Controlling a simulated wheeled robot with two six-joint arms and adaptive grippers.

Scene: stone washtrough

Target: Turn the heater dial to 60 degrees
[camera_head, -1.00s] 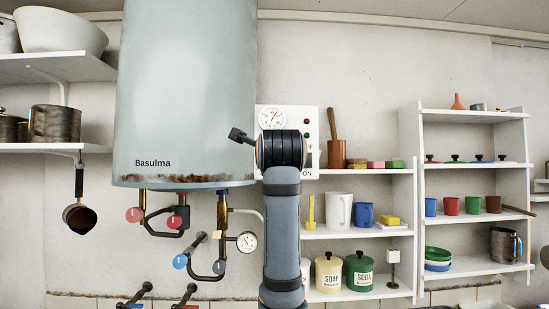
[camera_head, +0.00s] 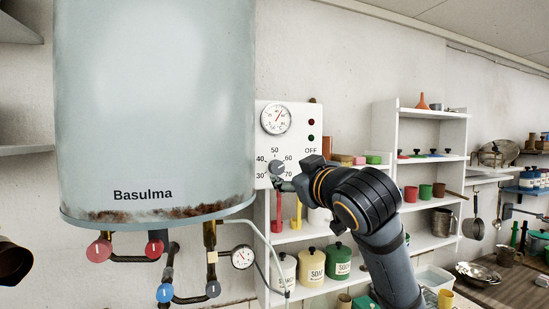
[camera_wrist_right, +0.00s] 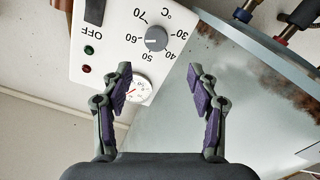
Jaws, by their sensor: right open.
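The heater dial (camera_head: 277,167) is a round grey knob on the white control panel (camera_head: 262,145), with numbers from 30 to 70 around it. In the right wrist view the dial (camera_wrist_right: 156,38) appears upside down, beyond the fingertips. I cannot read its pointer exactly. My right gripper (camera_head: 283,184) is just below and right of the dial in the head view. In the wrist view the right gripper (camera_wrist_right: 157,78) is open and empty, its two purple-padded fingers apart, with the dial outside them. My left gripper is out of view.
The grey-blue heater tank (camera_head: 155,100) stands left of the panel, with pipes and valves below. A round gauge (camera_head: 275,118) and red and green lamps sit above the dial. Shelves (camera_head: 420,113) with cups and canisters are on the right.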

